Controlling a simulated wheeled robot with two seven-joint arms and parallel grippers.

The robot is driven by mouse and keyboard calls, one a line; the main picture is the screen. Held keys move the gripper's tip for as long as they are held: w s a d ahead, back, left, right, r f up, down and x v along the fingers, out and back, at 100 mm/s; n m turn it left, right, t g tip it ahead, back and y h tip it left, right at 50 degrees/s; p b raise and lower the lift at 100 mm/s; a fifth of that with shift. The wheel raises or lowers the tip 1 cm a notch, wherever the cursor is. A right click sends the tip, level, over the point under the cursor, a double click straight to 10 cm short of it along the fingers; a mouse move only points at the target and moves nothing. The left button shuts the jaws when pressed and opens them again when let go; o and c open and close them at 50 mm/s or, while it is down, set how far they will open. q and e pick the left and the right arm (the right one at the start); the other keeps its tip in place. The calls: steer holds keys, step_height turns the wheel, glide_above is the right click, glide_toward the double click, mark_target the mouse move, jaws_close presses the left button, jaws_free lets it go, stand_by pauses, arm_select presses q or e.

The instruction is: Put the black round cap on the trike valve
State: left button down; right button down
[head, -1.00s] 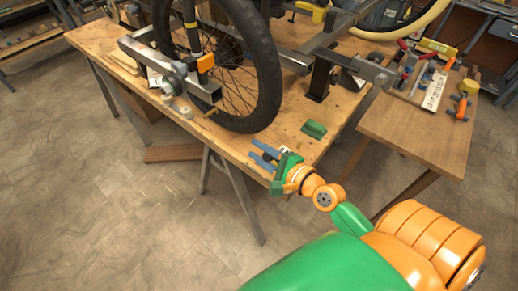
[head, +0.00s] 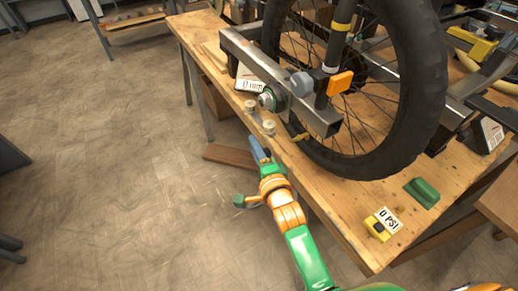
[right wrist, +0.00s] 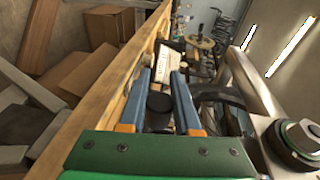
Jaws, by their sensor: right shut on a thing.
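My right gripper (head: 259,149) is beside the front edge of the workbench, with its blue fingers pointing up the picture. It also shows in the right wrist view (right wrist: 160,100), shut on the black round cap (right wrist: 158,103) between its blue fingers. I cannot make out the cap in the head view. The trike wheel (head: 408,140) stands on the bench to the right of the gripper. A small brass-coloured stem (head: 302,137), seemingly the valve, shows at the wheel's lower left rim, apart from the gripper. My left gripper is not in view.
Two pale round pieces (head: 268,127) sit at the bench edge near the gripper. The metal frame bar (head: 275,78) with its hub nut lies above. A yellow gauge (head: 377,229) and green block (head: 421,193) stand at the right. Open floor lies left.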

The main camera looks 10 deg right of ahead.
steer(key=shift+w+d+f+p, duration=0.1)
steer(key=shift+w+d+p, duration=0.2)
steer(key=shift+d, duration=0.6)
steer(key=shift+w+d+r+p, duration=0.15)
steer(key=shift+w+d, duration=0.2)
steer(key=shift+d, duration=0.5)
steer(key=shift+w+d+f+p, duration=0.2)
steer(key=shift+w+d, duration=0.15)
steer(key=shift+d, duration=0.55)
steer(key=shift+p, duration=0.4)
